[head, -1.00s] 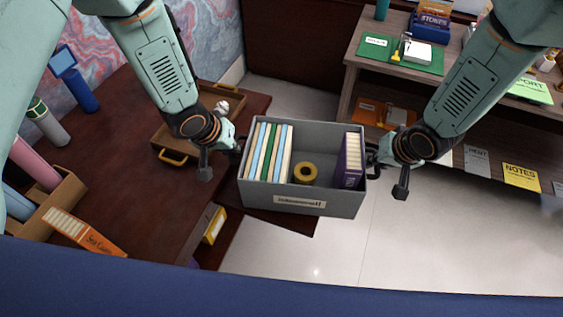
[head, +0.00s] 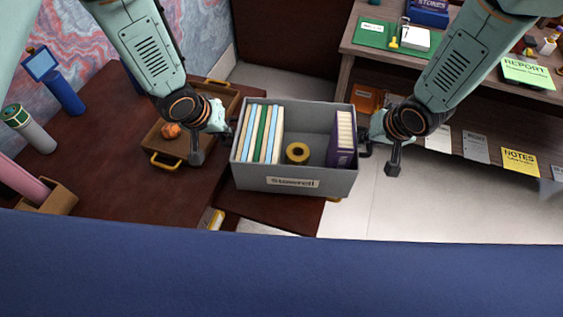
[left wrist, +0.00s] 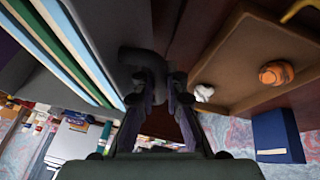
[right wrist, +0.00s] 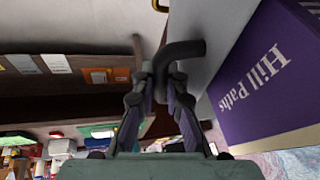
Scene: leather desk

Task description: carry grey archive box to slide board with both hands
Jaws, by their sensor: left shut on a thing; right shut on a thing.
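The grey archive box (head: 335,183) is upright in the head view, with several upright books (head: 262,133), a yellow roll (head: 297,152) and a purple book (head: 342,140) inside. My left gripper (head: 230,130) is shut on the dark handle (left wrist: 143,58) at its left end. My right gripper (head: 368,136) is shut on the other handle (right wrist: 185,49) at its right end. A dark wooden board (head: 272,212), likely the slide board, juts from the desk below the box. The box overlaps it and reaches past its right edge; whether they touch is unclear.
The dark red desk (head: 95,165) is at left, with a wooden tray (head: 166,112) holding an orange object (head: 171,131) beside my left gripper. A wooden shelf unit (head: 345,55) stands at back right. Pale floor (head: 400,205) is open to the right.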

